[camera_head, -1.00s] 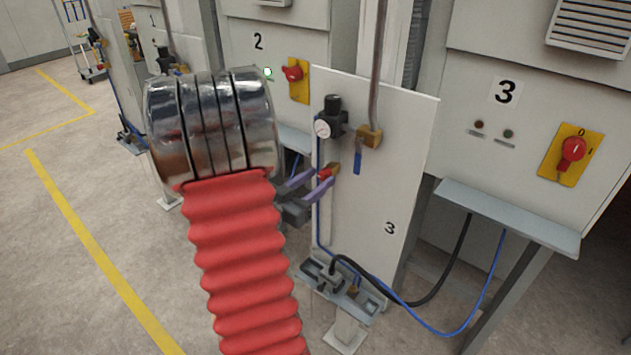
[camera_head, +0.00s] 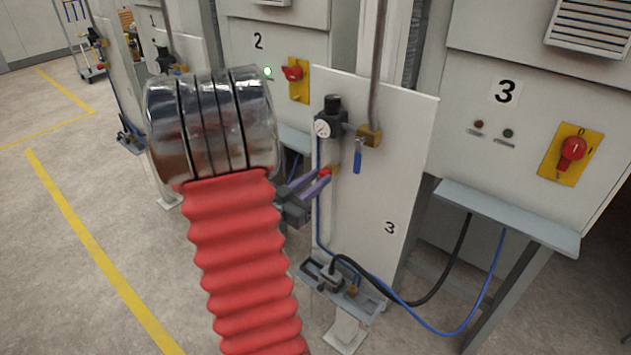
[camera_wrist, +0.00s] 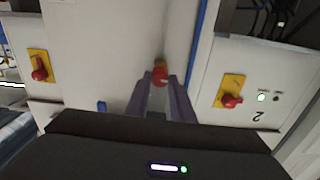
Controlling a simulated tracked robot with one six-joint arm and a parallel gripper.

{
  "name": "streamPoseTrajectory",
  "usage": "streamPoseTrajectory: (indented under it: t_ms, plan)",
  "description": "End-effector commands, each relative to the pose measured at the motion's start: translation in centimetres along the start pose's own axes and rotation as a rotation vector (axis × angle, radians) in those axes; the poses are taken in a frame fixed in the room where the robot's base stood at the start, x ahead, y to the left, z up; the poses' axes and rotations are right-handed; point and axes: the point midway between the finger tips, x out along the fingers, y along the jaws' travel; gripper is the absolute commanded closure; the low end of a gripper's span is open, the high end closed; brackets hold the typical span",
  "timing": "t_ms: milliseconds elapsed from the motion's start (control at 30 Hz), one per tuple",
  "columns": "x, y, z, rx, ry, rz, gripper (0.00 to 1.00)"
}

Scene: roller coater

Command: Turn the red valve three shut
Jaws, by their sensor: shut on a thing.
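The red valve (camera_head: 325,171) is a small red handle on a brass fitting, on the panel marked 3 below the pressure gauge. My gripper (camera_head: 318,182) has its two purple fingers shut on the red handle, reaching it from the left. In the wrist view the red valve (camera_wrist: 160,73) sits between the tips of my gripper (camera_wrist: 161,84). The fingers hide part of the handle, so its exact angle cannot be told.
A blue lever (camera_head: 357,161) hangs below a brass fitting just right of the valve. The pressure gauge (camera_head: 322,128) is above it. A red rotary switch (camera_head: 572,149) is on cabinet 3, another (camera_head: 293,73) on cabinet 2. Black and blue hoses (camera_head: 420,318) loop below.

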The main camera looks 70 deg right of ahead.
Motion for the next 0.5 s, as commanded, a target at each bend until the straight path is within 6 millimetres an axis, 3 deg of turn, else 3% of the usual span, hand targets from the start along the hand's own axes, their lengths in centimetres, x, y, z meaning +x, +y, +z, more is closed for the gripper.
streamPoseTrajectory:
  t_ms: [500]
  plan:
    - [0.12,-0.09,-0.03,0.333,-0.001,-0.002,1.0]
